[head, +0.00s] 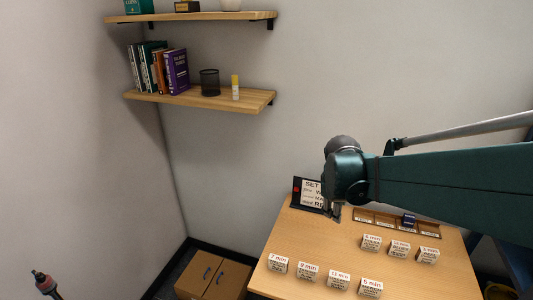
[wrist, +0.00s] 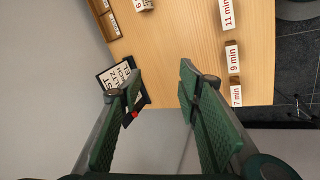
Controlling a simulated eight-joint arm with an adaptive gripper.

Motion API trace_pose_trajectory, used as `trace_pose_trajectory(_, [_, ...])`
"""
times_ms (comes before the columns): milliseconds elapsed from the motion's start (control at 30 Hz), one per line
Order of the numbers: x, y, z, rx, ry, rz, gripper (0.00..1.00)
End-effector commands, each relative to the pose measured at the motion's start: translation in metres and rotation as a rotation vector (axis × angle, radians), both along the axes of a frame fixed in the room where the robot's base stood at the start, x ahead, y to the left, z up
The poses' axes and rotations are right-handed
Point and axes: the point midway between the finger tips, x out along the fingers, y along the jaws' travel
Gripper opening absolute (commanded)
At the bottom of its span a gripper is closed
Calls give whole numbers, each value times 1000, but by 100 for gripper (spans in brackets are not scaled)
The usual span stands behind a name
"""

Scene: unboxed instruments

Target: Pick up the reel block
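Several small white blocks with red minute labels stand on the wooden table (head: 310,238). The front row holds blocks marked 7 min (head: 277,263), 9 min (head: 307,272), 11 min (head: 339,281) and 5 min (head: 370,288). Behind them are three more (head: 371,243). In the wrist view the 9 min (wrist: 232,57), 11 min (wrist: 227,14) and 7 min (wrist: 236,94) blocks show at the right. My gripper (wrist: 158,85) is open and empty, above the table's left edge near the sign (head: 312,193).
A slotted wooden tray (head: 379,221) lies at the table's back, with a dark blue piece (head: 408,220) on it. Wall shelves (head: 205,98) hold books and a mesh cup. A cardboard box (head: 212,277) stands on the floor left of the table.

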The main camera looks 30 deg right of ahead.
Motion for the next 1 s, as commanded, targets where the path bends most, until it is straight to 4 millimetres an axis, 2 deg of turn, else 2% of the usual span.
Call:
trace_pose_trajectory(100, [-3,-32,-9,-19,48,18,34])
trace_pose_trajectory(567, [-33,-146,-53,-58,249,111,34])
trace_pose_trajectory(1000, [-90,-249,-107,-39,439,205,34])
